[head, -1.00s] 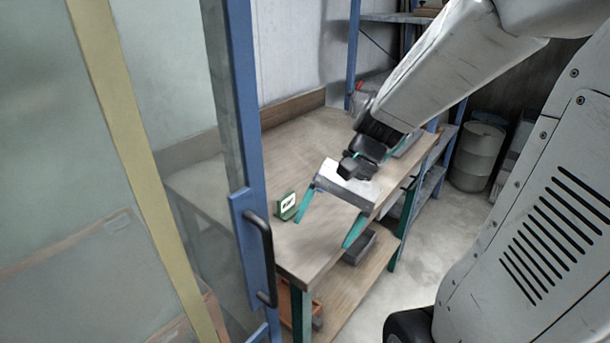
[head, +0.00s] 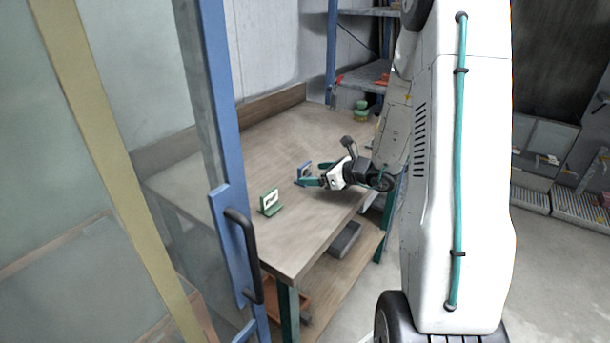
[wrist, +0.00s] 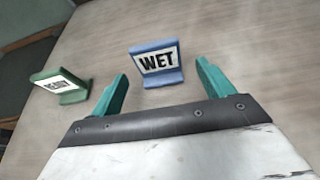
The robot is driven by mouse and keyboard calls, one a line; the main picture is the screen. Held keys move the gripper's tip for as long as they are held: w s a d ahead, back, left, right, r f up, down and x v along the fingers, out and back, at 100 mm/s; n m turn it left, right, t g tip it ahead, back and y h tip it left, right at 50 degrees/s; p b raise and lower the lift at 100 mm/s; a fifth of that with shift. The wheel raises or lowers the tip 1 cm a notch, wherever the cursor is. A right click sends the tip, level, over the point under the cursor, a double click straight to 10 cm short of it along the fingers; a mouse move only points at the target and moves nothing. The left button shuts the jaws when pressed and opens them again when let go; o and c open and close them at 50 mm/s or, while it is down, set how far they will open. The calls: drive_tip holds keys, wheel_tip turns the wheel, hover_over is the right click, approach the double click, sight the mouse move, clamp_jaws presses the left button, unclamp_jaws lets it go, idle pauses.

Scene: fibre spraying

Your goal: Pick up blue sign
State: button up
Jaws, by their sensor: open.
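The blue sign (wrist: 157,64) stands upright on the table in the wrist view, with a white face reading "WET". In the head view the blue sign (head: 304,172) is small and partly covered by my gripper. My gripper (wrist: 162,82) is open, its two teal fingers spread with the blue sign between and just beyond the tips. In the head view my gripper (head: 308,182) is low over the table, pointing left at the sign. I cannot tell whether a finger touches it.
A green sign (head: 270,202) stands on the wooden table (head: 235,160), left of my gripper; it also shows in the wrist view (wrist: 60,87). A green object (head: 361,112) sits at the table's far end. A blue-framed door (head: 213,150) with a black handle is in front at left.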

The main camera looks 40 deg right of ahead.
sight(306, 173)
drive_tip(key=x, duration=0.4)
drive_tip(key=shift+w+a, duration=0.2)
drive_tip(key=shift+w, duration=0.15)
drive_tip(key=c, duration=1.1)
drive_tip(key=shift+o, duration=0.2)
